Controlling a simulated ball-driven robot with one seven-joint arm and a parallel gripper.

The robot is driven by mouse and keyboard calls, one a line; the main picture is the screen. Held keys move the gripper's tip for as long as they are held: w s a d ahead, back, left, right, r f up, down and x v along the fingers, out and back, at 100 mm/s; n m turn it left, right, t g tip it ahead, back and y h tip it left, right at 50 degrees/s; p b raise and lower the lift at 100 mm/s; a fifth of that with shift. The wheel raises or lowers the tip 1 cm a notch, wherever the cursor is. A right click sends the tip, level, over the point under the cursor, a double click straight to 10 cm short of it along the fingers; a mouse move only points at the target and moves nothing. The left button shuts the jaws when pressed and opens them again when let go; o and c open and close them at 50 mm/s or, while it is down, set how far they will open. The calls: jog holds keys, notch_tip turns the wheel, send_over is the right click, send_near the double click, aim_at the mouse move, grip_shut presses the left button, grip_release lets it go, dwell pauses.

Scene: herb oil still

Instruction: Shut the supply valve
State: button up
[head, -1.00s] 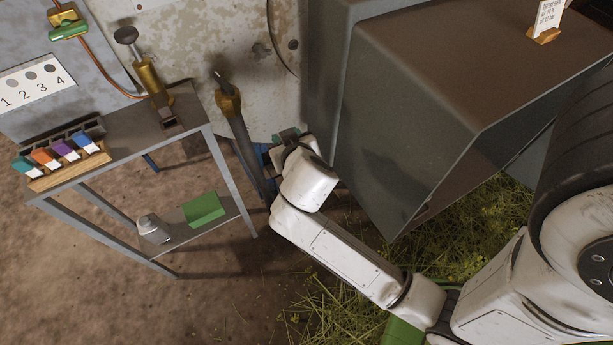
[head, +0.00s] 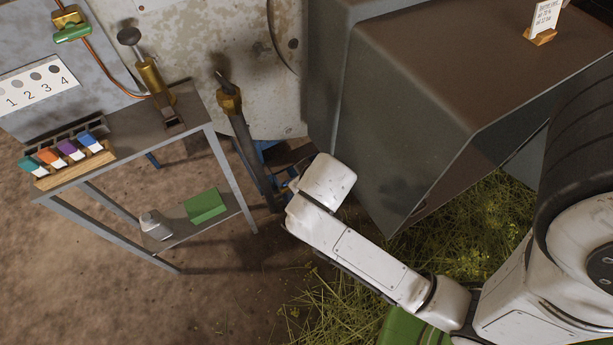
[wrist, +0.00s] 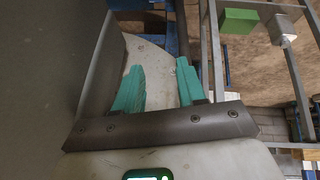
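A brass valve body (head: 229,102) with a dark lever sits on top of an upright dark pipe (head: 250,155) right of the shelf stand; it looks like the supply valve. The lever points up along the pipe's line, leaning left. I cannot make out the valve in the wrist view. My gripper's two teal fingers (wrist: 158,84) are apart, with nothing held between them; a pale surface shows behind them. In the head view the fingers are hidden by my white wrist, which is low and right of the pipe, beside the big grey casing.
The grey metal casing (head: 400,110) stands close right of my wrist, with a card holder (head: 541,37) on top. Straw covers the floor below.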

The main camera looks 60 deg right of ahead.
jog(key=shift+w+r, duration=0.1)
jog(key=t+h+p, duration=0.1)
jog(key=t+p, duration=0.7)
send_near(224, 79)
jog(key=x, duration=1)
jog(key=shift+c, duration=0.4)
grip_shut()
